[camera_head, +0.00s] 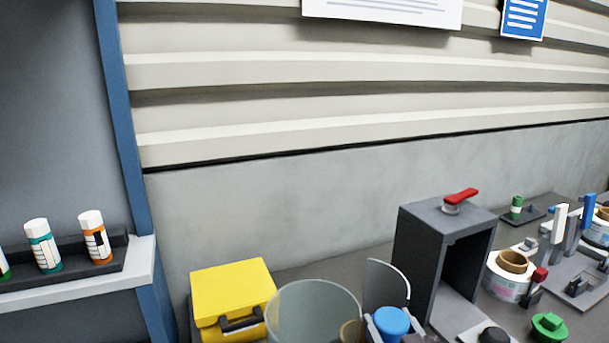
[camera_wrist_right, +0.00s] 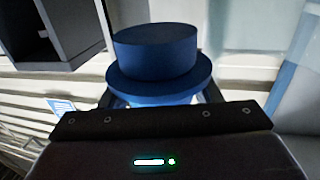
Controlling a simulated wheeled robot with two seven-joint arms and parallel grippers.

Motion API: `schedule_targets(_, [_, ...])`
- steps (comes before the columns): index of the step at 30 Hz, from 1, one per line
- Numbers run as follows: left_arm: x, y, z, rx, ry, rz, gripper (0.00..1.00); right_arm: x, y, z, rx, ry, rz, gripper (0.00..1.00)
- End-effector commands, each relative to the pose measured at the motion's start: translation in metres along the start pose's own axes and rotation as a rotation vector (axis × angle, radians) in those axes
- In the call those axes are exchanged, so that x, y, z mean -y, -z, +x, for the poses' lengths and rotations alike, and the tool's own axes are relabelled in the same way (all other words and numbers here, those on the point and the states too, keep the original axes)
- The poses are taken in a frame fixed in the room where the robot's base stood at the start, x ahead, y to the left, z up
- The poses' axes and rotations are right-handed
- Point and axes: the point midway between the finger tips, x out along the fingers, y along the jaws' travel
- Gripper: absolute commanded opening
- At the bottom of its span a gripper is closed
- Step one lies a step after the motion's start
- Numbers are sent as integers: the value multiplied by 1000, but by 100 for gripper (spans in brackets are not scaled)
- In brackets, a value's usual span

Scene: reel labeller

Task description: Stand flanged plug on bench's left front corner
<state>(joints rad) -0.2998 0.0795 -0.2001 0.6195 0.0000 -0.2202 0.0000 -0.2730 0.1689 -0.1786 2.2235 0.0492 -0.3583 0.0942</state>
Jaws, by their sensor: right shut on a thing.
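The blue flanged plug (camera_head: 391,321) shows at the bottom of the head view, right of centre. My right gripper (camera_head: 393,334) is shut on it, and most of that gripper is cut off by the lower picture edge. In the right wrist view, the plug (camera_wrist_right: 156,55) has a round top above a wider flange, and its lower part is hidden behind the gripper body. The grey bench (camera_head: 345,266) runs along the wall, and its left front corner is out of view. My left gripper is not in view.
A yellow case (camera_head: 232,296) and a clear round container (camera_head: 310,312) stand at the bench's left.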

Motion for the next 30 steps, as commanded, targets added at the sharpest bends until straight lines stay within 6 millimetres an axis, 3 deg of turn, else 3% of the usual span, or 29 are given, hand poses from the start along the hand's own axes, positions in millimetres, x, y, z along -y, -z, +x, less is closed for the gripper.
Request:
schedule_targets(6, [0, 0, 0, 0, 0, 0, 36, -15, -30, -41, 3, -110, 1, 29])
schedule_targets(13, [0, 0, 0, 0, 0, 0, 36, -24, -41, -62, -1, -169, 1, 29])
schedule_targets(30, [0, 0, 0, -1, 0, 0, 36, -11, -71, -139, 0, -172, 0, 29])
